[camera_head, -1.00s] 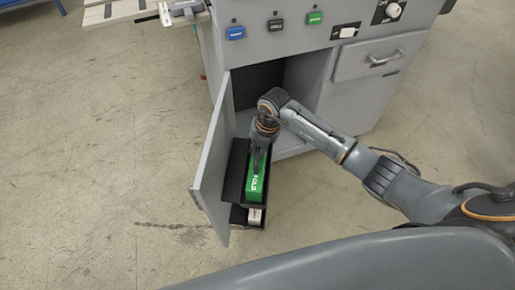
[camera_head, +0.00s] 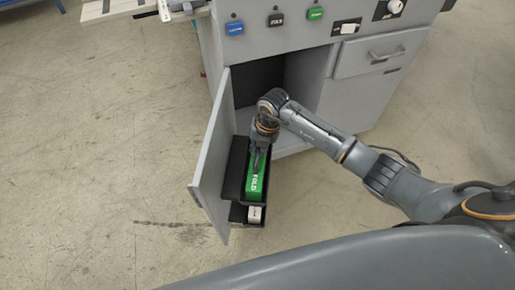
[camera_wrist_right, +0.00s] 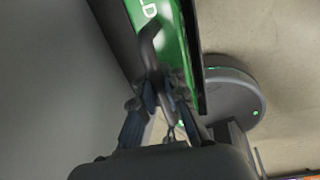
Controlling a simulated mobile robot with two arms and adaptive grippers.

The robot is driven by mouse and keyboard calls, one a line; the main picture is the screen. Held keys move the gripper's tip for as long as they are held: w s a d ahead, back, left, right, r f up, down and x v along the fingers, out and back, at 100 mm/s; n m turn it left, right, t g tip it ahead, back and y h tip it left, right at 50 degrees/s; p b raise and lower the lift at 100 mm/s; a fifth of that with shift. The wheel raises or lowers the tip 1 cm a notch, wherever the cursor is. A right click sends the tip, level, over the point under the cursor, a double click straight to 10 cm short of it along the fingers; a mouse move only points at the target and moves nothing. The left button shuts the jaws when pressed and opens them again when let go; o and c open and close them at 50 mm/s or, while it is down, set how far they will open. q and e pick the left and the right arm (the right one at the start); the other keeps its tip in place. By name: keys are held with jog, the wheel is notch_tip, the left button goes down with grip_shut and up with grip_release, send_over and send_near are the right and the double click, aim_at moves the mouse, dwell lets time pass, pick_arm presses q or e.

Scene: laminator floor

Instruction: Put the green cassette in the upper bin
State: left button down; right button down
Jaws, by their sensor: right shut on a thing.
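The green cassette (camera_head: 257,184), marked "FOLD", lies in the black upper bin (camera_head: 233,182) on the inner side of the open cabinet door. My right gripper (camera_head: 256,168) reaches down over the cassette's far end and is shut on it. In the right wrist view the gripper (camera_wrist_right: 160,75) is close against the green cassette (camera_wrist_right: 181,48), with the dark bin wall beside it. How the fingertips meet the cassette is partly hidden. My left gripper is not in view.
A lower bin (camera_head: 238,213) with a white cassette (camera_head: 255,214) hangs below. The grey door (camera_head: 212,160) stands open to the left of the bins. The cabinet (camera_head: 370,85) with its drawer is behind. The floor to the left is clear.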

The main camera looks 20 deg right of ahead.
jog(key=shift+f, duration=0.4)
jog(key=c, duration=1.3)
grip_release()
jog(key=shift+r, duration=0.1)
jog(key=r, duration=0.4)
jog(key=d+r, duration=0.1)
jog(key=r, duration=0.2)
jog(key=s+d+r, duration=0.1)
jog(key=r, duration=0.3)
jog(key=shift+r, duration=0.3)
